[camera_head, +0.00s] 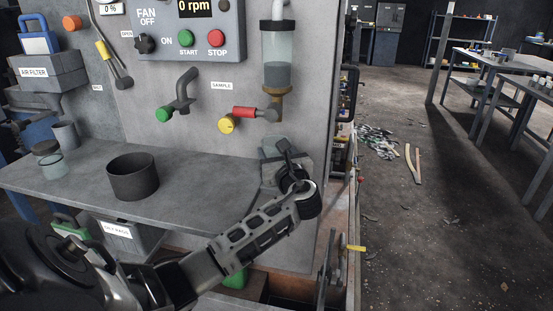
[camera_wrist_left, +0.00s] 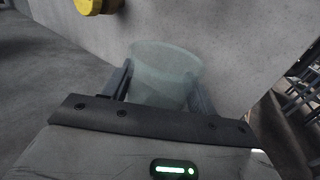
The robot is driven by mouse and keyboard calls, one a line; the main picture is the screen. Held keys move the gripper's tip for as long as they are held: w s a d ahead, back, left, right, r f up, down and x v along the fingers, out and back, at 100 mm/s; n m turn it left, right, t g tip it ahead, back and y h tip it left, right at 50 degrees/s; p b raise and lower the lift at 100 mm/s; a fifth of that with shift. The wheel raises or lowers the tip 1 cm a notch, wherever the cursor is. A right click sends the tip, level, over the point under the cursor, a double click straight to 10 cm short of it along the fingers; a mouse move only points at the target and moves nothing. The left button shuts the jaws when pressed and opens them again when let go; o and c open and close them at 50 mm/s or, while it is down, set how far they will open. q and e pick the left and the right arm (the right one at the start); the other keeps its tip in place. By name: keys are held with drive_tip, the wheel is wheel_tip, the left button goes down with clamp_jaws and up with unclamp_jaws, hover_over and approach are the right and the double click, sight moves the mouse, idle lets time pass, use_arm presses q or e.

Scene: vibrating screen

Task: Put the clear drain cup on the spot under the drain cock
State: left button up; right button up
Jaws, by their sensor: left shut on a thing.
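A clear greenish cup (camera_wrist_left: 165,75) stands between the two fingers of my left gripper (camera_wrist_left: 163,88) in the left wrist view. The gripper is shut on it. In the head view the cup (camera_head: 272,146) shows only in part behind my left gripper (camera_head: 285,162), at the right end of the bench near the grey panel. The sight glass (camera_head: 277,60) and its brass fitting with a red-handled cock (camera_head: 245,112) are above it. The spot under the cock is not visible; my gripper and the cup cover that area. I cannot tell whether the cup touches the bench. My right gripper is not in view.
A dark round pot (camera_head: 133,178) and another clear cup (camera_head: 51,166) stand on the grey bench (camera_head: 75,195). A green-tipped spout (camera_head: 176,100) projects from the panel left of the red cock. The bench between pot and gripper is clear. The bench's right edge is close to my gripper.

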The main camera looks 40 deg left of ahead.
use_arm(q)
drive_tip(key=shift+f, duration=0.8)
drive_tip(key=shift+f, duration=0.2)
drive_tip(key=o, duration=1)
drive_tip(key=shift+c, duration=0.2)
drive_tip(key=shift+r, duration=0.15)
